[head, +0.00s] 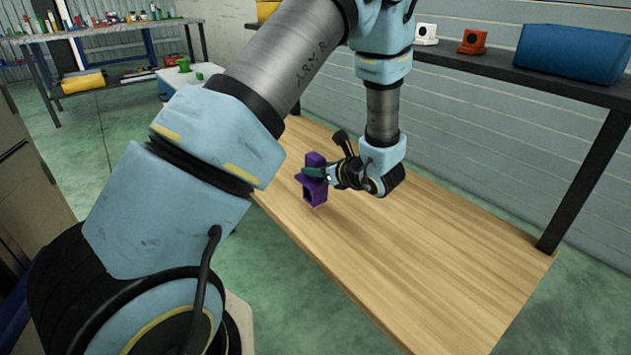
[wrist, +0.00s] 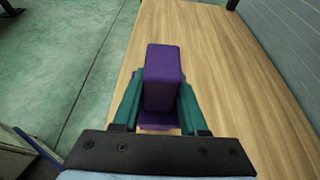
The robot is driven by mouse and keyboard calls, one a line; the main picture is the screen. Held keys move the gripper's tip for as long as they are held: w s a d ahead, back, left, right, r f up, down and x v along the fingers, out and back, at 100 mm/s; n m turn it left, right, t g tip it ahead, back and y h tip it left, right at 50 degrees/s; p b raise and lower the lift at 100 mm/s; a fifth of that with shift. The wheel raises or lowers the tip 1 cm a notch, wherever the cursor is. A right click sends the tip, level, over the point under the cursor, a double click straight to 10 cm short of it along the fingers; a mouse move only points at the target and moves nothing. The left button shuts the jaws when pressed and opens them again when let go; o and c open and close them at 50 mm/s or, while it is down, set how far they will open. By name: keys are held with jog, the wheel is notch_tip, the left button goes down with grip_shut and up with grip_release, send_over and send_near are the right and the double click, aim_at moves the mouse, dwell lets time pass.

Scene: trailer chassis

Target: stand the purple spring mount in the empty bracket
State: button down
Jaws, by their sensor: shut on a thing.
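The purple spring mount (head: 315,190) is in my gripper (head: 312,173), over the left part of the wooden table in the head view. It looks roughly upright there, with an opening in its lower part. In the wrist view the purple spring mount (wrist: 163,75) sits between the two green fingers of my gripper (wrist: 160,98), which are shut on its sides. Whether its lower end touches the table is hard to tell. I see no empty bracket that I can make out in either view.
The wooden table (head: 430,240) is bare around my gripper. A dark shelf (head: 500,68) behind it holds a white part (head: 426,34), an orange part (head: 473,41) and a blue bin (head: 570,53). A cluttered workbench (head: 100,28) stands at the far left. Green floor (head: 75,160) lies left of the table.

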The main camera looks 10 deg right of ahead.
aim_at(321, 181)
jog(key=shift+f, duration=1.65)
jog(key=shift+f, duration=0.15)
jog(key=shift+c, duration=2.2)
grip_release()
